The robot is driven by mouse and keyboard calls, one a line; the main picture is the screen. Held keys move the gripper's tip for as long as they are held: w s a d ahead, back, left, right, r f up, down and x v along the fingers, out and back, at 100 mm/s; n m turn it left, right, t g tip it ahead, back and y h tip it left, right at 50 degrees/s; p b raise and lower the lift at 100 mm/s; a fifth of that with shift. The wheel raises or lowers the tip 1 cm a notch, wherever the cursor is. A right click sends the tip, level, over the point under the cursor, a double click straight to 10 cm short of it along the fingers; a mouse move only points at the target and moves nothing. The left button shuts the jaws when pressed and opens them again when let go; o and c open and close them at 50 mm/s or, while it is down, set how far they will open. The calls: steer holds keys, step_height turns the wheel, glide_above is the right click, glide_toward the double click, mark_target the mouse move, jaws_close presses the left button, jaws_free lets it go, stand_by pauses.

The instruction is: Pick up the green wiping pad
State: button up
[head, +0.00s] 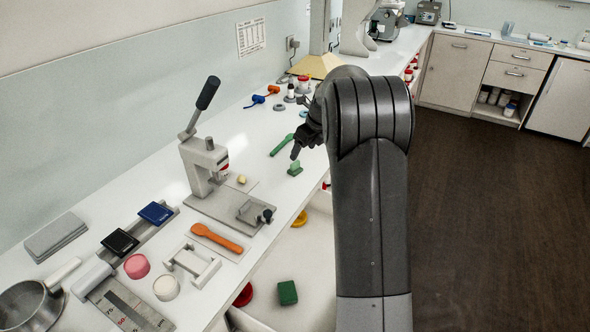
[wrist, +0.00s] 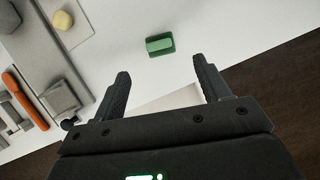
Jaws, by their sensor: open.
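A small green block (head: 294,168) lies on the white counter near its front edge, and it also shows in the wrist view (wrist: 159,45). A second green block (head: 288,292) lies lower down in the open drawer. I cannot tell for sure which is the wiping pad; the counter one is closest to my gripper. My gripper (head: 302,146) is above the counter block, at its upper right in the head view. In the wrist view my gripper (wrist: 160,70) is open and empty, with the block beyond and between its fingertips, apart from them. My arm hides part of the counter.
A grey lever press (head: 205,165) stands left of the block. A green spoon-like tool (head: 281,145) lies just behind it. An orange spoon (head: 216,238) lies nearer. The open drawer (head: 318,262) juts out below the counter. The counter around the block is mostly clear.

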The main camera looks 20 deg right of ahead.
mark_target(296, 162)
steer(key=x, duration=0.9)
steer(key=shift+w+a, duration=0.15)
steer(key=shift+r, duration=0.1)
steer(key=c, duration=1.1)
